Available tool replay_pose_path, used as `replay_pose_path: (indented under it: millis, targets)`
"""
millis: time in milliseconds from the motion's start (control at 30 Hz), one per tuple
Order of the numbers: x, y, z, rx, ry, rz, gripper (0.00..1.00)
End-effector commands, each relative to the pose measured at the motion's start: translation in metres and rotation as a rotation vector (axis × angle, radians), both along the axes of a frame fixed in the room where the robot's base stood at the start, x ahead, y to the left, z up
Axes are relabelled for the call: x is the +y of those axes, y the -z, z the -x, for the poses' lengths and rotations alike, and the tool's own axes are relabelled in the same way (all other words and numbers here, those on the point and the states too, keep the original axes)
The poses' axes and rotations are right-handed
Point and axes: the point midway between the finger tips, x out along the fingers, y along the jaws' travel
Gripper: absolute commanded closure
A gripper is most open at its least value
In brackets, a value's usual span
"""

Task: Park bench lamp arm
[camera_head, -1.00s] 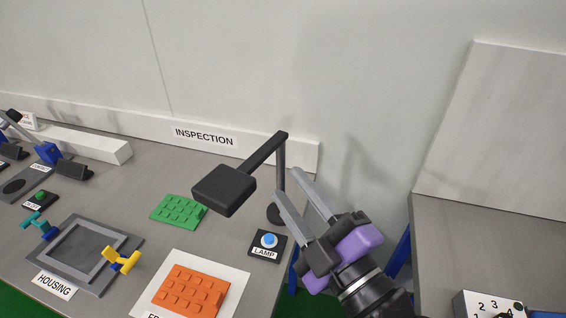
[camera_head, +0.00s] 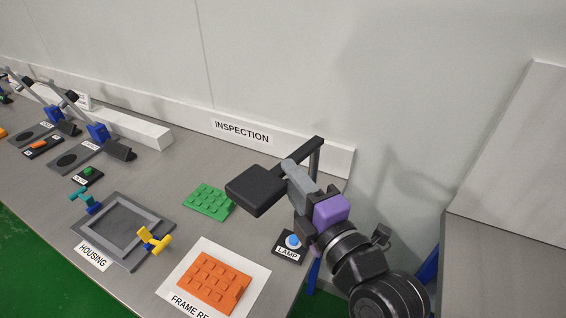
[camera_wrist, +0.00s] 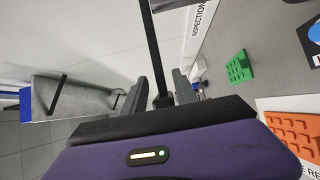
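The black bench lamp has a boxy head (camera_head: 252,191) over the bench, and a thin arm runs from it back to an upright post (camera_head: 316,158) by the back ledge. My gripper (camera_head: 297,172) is at the lamp arm, just right of the head, and covers part of the arm. In the wrist view a black lamp bar (camera_wrist: 151,40) runs down between the two grey fingers of my gripper (camera_wrist: 160,84). The fingers are apart, with a gap seeming to show beside the bar. The lamp's base is hidden behind my gripper.
A blue LAMP button (camera_head: 293,241) sits below the lamp. A green studded plate (camera_head: 209,202), an orange studded plate (camera_head: 214,283) on a white sheet, and a HOUSING fixture (camera_head: 122,229) with a yellow clamp (camera_head: 154,240) lie left. A second bench (camera_head: 500,250) stands right, past a gap.

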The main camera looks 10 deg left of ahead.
Motion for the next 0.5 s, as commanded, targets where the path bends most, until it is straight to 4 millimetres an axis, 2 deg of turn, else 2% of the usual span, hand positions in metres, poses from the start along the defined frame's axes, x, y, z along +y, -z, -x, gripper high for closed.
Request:
replay_pose_path:
  millis: [200, 500]
  targets:
    - [0.016, -0.001, -0.024, 0.000, -0.001, 0.000, 0.65]
    - [0.021, 0.000, -0.032, 0.000, 0.000, 0.000, 0.65]
